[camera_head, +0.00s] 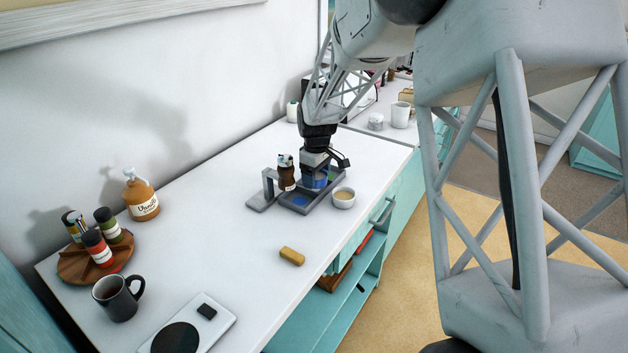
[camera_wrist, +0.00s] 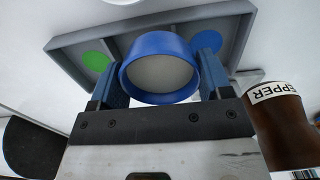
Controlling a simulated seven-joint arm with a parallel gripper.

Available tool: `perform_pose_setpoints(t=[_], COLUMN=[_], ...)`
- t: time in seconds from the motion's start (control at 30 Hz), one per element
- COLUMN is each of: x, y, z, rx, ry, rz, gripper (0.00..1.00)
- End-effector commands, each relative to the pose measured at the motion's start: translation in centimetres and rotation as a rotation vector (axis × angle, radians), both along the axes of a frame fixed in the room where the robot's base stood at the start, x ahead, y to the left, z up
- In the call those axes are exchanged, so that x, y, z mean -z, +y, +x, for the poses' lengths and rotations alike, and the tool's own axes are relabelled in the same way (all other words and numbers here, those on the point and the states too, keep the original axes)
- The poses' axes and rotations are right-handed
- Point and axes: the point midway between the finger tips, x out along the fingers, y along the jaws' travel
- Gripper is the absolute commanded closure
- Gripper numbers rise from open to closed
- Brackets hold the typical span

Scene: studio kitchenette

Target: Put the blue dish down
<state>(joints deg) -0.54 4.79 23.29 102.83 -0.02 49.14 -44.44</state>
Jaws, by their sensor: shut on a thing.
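The blue dish (camera_wrist: 160,72) is round with a pale inside, and my gripper (camera_wrist: 160,80) is shut on it, one finger on each side. In the head view the dish (camera_head: 321,182) shows as a bit of blue under my gripper (camera_head: 316,178). It is over a grey divided tray (camera_wrist: 70,42). In the wrist view the tray has a green spot (camera_wrist: 95,62) at left and a blue spot (camera_wrist: 207,43) at right. The dish covers much of the tray's middle section. I cannot tell whether the dish touches the tray floor.
A brown pepper bottle (camera_wrist: 283,125) stands close beside the tray and my gripper. A small white cup (camera_head: 343,198) is at the tray's right. A tan block (camera_head: 292,256) lies in front. A black mug (camera_head: 117,297) and spice rack (camera_head: 92,262) are far left. The counter's middle is clear.

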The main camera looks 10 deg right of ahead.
Motion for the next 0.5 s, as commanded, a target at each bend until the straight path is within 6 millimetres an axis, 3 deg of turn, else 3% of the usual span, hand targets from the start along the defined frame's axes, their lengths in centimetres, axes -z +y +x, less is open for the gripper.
perform_pose_setpoints(t=[0.2,0.5], x=[0.2,0.2], y=[0.0,0.0], z=[2.5,3.1], rx=[0.0,0.0], ry=[-0.001,-0.001], rz=[0.0,0.0], gripper=[0.58,0.58])
